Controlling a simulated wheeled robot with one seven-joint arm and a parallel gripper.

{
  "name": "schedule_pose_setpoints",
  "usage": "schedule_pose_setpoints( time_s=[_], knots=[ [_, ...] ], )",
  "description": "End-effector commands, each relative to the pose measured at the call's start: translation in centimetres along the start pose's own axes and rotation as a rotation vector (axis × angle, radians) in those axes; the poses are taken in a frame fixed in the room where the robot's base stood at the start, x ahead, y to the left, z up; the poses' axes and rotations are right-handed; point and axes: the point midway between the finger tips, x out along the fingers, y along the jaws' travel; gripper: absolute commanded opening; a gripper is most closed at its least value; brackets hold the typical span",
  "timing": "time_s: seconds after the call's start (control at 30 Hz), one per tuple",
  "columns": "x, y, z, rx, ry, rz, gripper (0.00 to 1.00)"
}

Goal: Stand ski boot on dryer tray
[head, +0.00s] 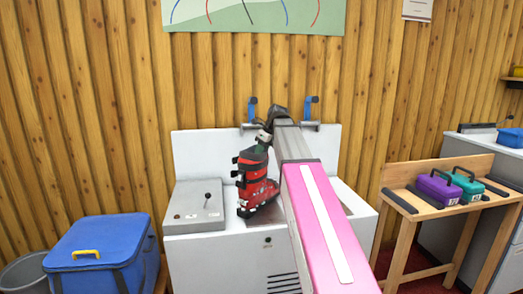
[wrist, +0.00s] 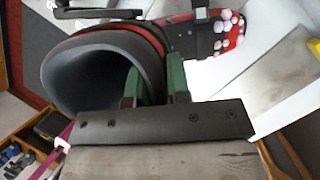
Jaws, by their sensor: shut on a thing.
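The ski boot (head: 258,190) is red and black and upright over the white bench, left of my arm. In the wrist view its open cuff (wrist: 85,75) faces the camera and its red toe end (wrist: 228,38) points to the upper right. My gripper (head: 265,140) is shut on the cuff's wall; its green fingers (wrist: 155,85) straddle the rim. I cannot tell whether the sole touches the surface below. A flat grey panel (wrist: 272,82) lies beside the boot in the wrist view; I cannot tell whether it is the dryer tray.
A grey box with a lever (head: 193,208) sits on the white bench (head: 195,252), left of the boot. A blue cooler (head: 105,250) stands farther left. A wooden table (head: 425,220) with purple (head: 438,188) and teal (head: 467,184) cases is right. My arm hides part of the bench.

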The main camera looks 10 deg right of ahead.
Motion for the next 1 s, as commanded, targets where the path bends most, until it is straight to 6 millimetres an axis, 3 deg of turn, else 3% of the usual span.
schedule_pose_setpoints(
  time_s=[0.07,0.1,0.17,0.2,0.57,0.77,1.0],
  knots=[
    [0.1,0.0,0.0,0.000,-0.002,0.001,0.00],
    [0.2,0.0,-0.1,0.000,0.000,0.000,0.20],
    [0.2,0.0,-0.1,0.000,0.000,0.000,0.40],
    [0.2,0.0,-0.1,0.000,0.000,0.000,0.43],
    [-0.3,0.0,0.0,0.000,0.000,0.000,0.43],
    [-3.1,-0.1,0.1,0.000,-0.002,-0.002,0.43],
    [-7.8,-0.1,0.1,0.000,-0.002,-0.002,0.43]
  ],
)
